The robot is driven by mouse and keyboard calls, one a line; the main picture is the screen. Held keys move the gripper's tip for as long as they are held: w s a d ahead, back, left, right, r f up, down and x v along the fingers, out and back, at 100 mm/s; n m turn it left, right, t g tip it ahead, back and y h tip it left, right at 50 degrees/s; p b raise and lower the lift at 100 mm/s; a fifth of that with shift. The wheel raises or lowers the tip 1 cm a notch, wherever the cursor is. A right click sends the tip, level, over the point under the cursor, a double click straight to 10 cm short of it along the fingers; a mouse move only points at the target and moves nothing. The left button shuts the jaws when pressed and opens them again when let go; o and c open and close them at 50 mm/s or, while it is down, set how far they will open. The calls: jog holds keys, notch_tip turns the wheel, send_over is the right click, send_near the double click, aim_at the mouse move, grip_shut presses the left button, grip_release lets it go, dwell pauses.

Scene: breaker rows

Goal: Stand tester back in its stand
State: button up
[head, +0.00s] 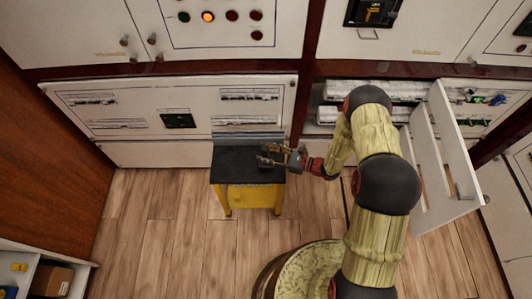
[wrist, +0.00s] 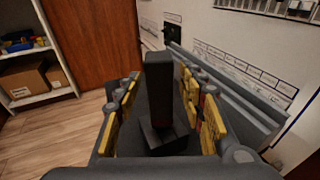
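The tester (wrist: 159,88) is a dark, blocky stick that stands upright in the wrist view. Its lower end meets a small dark block, which looks like the stand (wrist: 166,141); how deep it sits in the block cannot be told. My gripper (wrist: 160,79) is open, with one yellow-padded finger on each side of the tester and a visible gap on both sides. In the head view my gripper (head: 267,156) is over the right part of the black-topped yellow cabinet (head: 250,196). There the tester and stand are too small to pick out.
A breaker panel (head: 178,120) rises right behind the cabinet. An open panel door (head: 437,160) sticks out to the right of my arm. A shelf with a cardboard box (head: 52,279) is at the lower left. The wooden floor (head: 160,235) left of the cabinet is clear.

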jog(key=shift+r, duration=0.15)
jog(key=shift+d, duration=0.3)
jog(key=p+v, duration=0.3)
jog(key=v, duration=0.8)
jog(key=s+a+r+n+g+h, duration=0.1)
jog(key=s+r+n+g, duration=0.2)
jog(key=r, duration=0.5)
jog(key=s+a+r+n+g+h, duration=0.1)
jog(key=r+n+g+h, duration=0.1)
jog(key=r+n, duration=0.45)
jog(key=s+a+r+n+g+h, duration=0.1)
jog(key=s+r+n+g, duration=0.15)
jog(key=r, duration=0.75)
jog(key=s+d+r+n+t+h, duration=0.3)
jog(key=s+d+r+n+h, duration=0.1)
jog(key=s+r, duration=0.4)
jog(key=s+d+r+n+t+h, duration=0.3)
jog(key=s+d+r+n+h, duration=0.2)
jog(key=r, duration=0.7)
jog(key=s+n+h, duration=0.1)
jog(key=s+n, duration=0.1)
jog(key=s, duration=0.1)
jog(key=shift+s+r+h, duration=0.3)
jog(key=shift+s+r, duration=0.05)
